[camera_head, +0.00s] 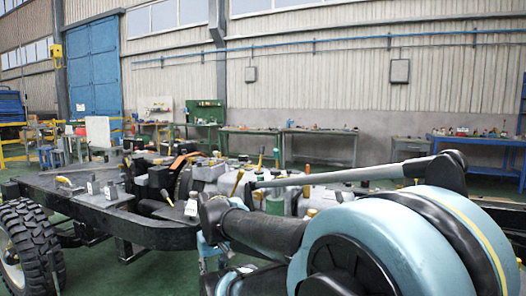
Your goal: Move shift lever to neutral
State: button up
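Several lever-like parts stand on the chassis frame (150,232). Another upright lever with a yellow top (261,158) stands a little farther right and back. A short dark lever with a yellowish end (167,197) is on the left. I cannot tell which one is the shift lever, or its position. My teal and dark arm fills the lower right and hides part of the chassis. I see no gripper fingers.
A black tyre (30,248) is at the lower left. Small grey blocks (111,192) sit on the chassis deck. Green workbenches (320,148) and a blue bench (480,141) stand along the back wall. Green floor shows between the chassis and benches.

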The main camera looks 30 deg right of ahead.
aim_at(262, 149)
jog(key=i, duration=1)
